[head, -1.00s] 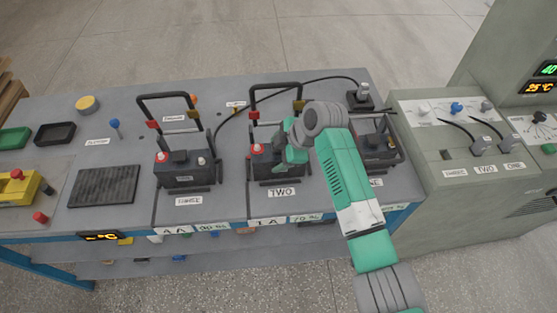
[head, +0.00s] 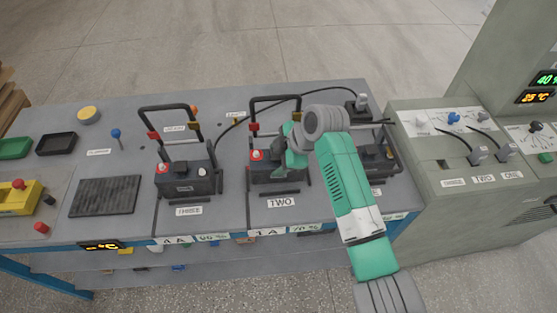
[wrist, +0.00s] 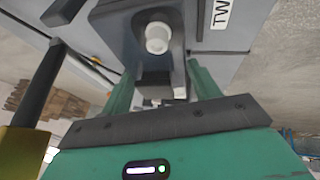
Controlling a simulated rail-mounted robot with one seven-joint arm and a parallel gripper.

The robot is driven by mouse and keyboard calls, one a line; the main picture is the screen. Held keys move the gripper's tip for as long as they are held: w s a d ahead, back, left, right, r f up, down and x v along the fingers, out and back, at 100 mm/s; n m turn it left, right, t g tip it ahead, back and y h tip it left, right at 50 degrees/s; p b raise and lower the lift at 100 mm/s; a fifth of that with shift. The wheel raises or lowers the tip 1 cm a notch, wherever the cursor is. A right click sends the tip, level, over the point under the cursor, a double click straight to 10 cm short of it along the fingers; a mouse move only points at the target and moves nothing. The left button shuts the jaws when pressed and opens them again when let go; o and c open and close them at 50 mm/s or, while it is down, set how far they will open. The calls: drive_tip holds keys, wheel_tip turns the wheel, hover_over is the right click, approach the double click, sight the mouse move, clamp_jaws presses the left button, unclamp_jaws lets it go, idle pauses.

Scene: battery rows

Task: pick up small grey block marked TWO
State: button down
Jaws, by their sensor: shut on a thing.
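The middle battery (head: 273,175) is a dark block with a red terminal, behind the label TWO (head: 281,202). My gripper (head: 288,160) is down at its right end. In the wrist view my green fingers (wrist: 160,88) are on either side of a small grey block (wrist: 155,79) beside a white round terminal (wrist: 157,39), and they are shut on it. The TWO label also shows in the wrist view (wrist: 221,12). I see no marking on the held block itself. In the head view my gripper hides it.
Battery THREE (head: 184,180) stands to the left and another battery (head: 375,160) to the right, partly behind my arm. An upright black handle frame (head: 275,98) rises behind the middle battery. A black cable (head: 290,99) arcs behind it. A console (head: 470,205) with grey plugs stands at right.

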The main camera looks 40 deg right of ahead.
drive_tip(key=shift+r, duration=0.7)
drive_tip(key=s+a+r+p, duration=0.1)
drive_tip(key=s+a+p, duration=0.1)
drive_tip(key=s, duration=1.4)
drive_tip(key=shift+p, duration=0.8)
drive_tip(key=shift+w, duration=0.1)
